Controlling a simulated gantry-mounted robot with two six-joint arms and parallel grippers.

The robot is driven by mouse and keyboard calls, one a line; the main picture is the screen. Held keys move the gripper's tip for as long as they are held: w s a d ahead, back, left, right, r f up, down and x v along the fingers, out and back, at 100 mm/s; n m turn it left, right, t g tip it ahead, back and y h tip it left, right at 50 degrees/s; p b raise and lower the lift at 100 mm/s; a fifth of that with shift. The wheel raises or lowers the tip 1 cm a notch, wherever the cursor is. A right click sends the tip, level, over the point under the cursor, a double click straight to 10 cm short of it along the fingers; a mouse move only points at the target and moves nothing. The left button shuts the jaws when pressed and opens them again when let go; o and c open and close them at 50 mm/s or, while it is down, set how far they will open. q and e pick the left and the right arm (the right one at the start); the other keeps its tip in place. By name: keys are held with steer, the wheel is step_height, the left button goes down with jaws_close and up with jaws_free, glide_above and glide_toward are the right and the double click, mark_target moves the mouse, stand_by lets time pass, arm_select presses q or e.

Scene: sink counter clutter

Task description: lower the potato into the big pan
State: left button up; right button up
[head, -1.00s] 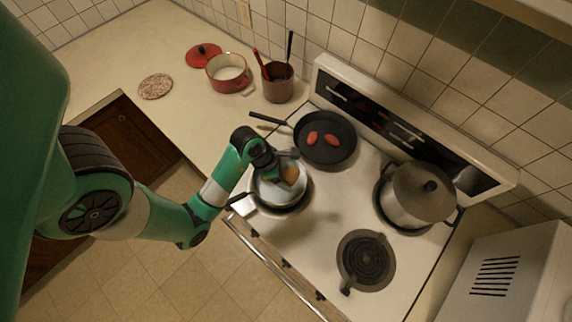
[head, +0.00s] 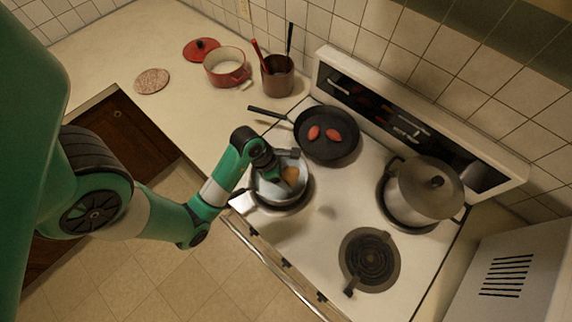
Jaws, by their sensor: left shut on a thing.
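My left gripper (head: 279,176) is over the light-grey pan (head: 268,195) on the front left burner. It is shut on a brown potato (head: 291,175), seen against the pan's inside. Whether the potato touches the pan cannot be told from this view. Behind it, a dark frying pan (head: 326,149), looking slightly larger, stands on the back left burner. Two reddish oval pieces (head: 323,134) lie in it. The gripper's fingertips are partly hidden by my wrist. My right gripper is not in view.
A lidded grey pot (head: 424,190) stands on the back right burner. The front right burner (head: 370,258) is bare. A red pot (head: 227,67), its lid (head: 201,49), a utensil crock (head: 277,78) and a round trivet (head: 152,81) are on the counter.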

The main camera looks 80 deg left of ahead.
arm_select(q)
steer(key=shift+f+b, duration=2.8)
stand_by(1.2)
stand_by(0.4)
steer(key=o, duration=1.4)
steer(key=p+v, duration=0.2)
steer(key=v, duration=0.4)
steer(key=shift+w, duration=0.15)
steer(key=p+v, duration=0.5)
steer(key=shift+s+r, duration=0.2)
steer(key=shift+r, duration=0.15)
